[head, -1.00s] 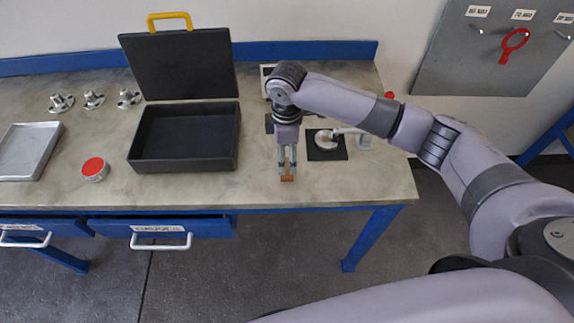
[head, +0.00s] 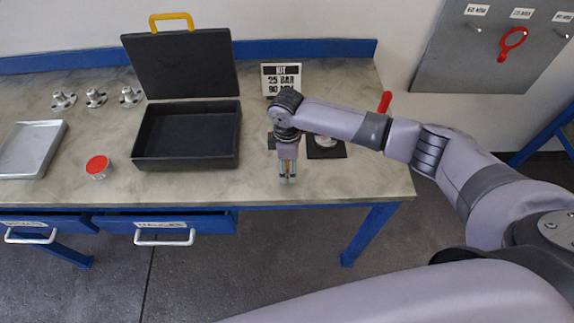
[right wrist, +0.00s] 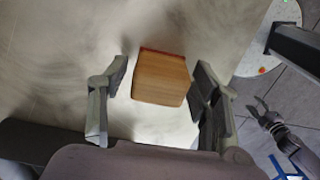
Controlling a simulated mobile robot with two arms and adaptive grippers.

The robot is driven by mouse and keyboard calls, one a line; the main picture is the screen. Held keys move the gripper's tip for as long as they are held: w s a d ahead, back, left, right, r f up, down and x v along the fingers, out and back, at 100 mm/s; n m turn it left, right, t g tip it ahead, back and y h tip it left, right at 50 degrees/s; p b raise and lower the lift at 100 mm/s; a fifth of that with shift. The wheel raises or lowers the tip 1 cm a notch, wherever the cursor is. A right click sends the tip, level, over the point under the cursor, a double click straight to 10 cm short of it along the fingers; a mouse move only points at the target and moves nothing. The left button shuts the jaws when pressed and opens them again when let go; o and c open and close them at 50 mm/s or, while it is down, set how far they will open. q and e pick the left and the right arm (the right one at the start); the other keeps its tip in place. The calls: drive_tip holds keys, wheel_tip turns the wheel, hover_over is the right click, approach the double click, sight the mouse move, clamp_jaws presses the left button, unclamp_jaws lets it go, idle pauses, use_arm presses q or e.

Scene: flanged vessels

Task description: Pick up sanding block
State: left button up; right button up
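The sanding block (right wrist: 160,78) is a small wood-coloured block with a reddish edge, on the table top in the right wrist view. My right gripper (right wrist: 159,82) is open around it, one finger on each side. A narrow gap shows at the left finger; the right finger is very close to the block, and I cannot tell if it touches. In the head view my right gripper (head: 287,178) points down near the table's front edge, and its fingers mostly hide the block. My left gripper (right wrist: 256,105) shows small over the floor in the right wrist view, its fingers apart.
An open black case (head: 186,162) stands left of the right gripper. A red-topped round tin (head: 98,167), a metal tray (head: 32,150) and several flanged fittings (head: 96,98) are farther left. A kit sign (head: 281,78) and a black mat (head: 326,151) lie near my right arm.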

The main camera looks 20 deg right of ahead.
sight(287, 162)
drive_tip(key=c, duration=1.1)
drive_tip(key=shift+r, duration=0.1)
wheel_tip(287, 162, up, 20)
drive_tip(key=b, duration=0.3)
